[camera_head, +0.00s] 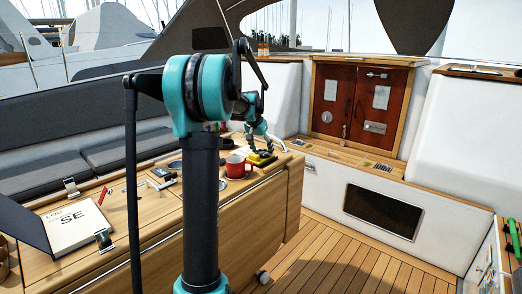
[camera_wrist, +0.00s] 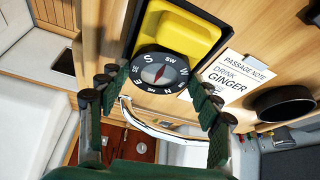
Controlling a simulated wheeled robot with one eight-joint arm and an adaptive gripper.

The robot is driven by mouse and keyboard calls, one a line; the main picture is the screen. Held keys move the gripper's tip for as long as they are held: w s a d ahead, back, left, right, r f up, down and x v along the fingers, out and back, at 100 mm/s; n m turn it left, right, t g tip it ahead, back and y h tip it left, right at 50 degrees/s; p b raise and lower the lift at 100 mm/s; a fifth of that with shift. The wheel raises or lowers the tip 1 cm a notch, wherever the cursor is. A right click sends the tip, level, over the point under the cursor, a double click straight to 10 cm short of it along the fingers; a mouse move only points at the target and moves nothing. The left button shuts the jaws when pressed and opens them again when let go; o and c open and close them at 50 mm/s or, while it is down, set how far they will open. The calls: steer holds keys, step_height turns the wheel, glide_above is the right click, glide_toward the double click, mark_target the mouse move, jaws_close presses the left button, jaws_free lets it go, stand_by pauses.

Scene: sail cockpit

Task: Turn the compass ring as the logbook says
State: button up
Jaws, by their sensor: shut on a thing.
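The compass (camera_wrist: 160,73) has a yellow body and a round dark ring with white letters, with a red and white needle inside. S and SW are on its far side in the wrist view. In the head view the yellow compass body (camera_head: 262,160) lies on the wooden table. My gripper (camera_wrist: 158,88) reaches over the ring with a dark green finger on either side, shut on it. My gripper (camera_head: 258,142) also shows above the compass in the head view. The open logbook (camera_head: 78,228) lies at the table's left end, its page reading "LOG" and "SE".
A red mug (camera_head: 237,167) stands beside the compass. A passage note (camera_wrist: 232,82) reading "DRINK GINGER" and a dark round object (camera_wrist: 283,104) lie to its right in the wrist view. A curved metal rail (camera_wrist: 150,124) runs close to my fingers.

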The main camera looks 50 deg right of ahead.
steer(key=n, duration=0.1)
steer(key=n+t, duration=0.1)
steer(key=n, duration=0.3)
steer(key=shift+s+d+t+y, duration=0.1)
steer(key=shift+s+t+y, duration=0.15)
steer(key=shift+t+y, duration=0.15)
steer(key=shift+n, duration=0.3)
steer(key=o, duration=1.2)
steer(key=shift+c, duration=0.2)
steer(key=v, duration=1.2)
steer(key=shift+d, duration=0.2)
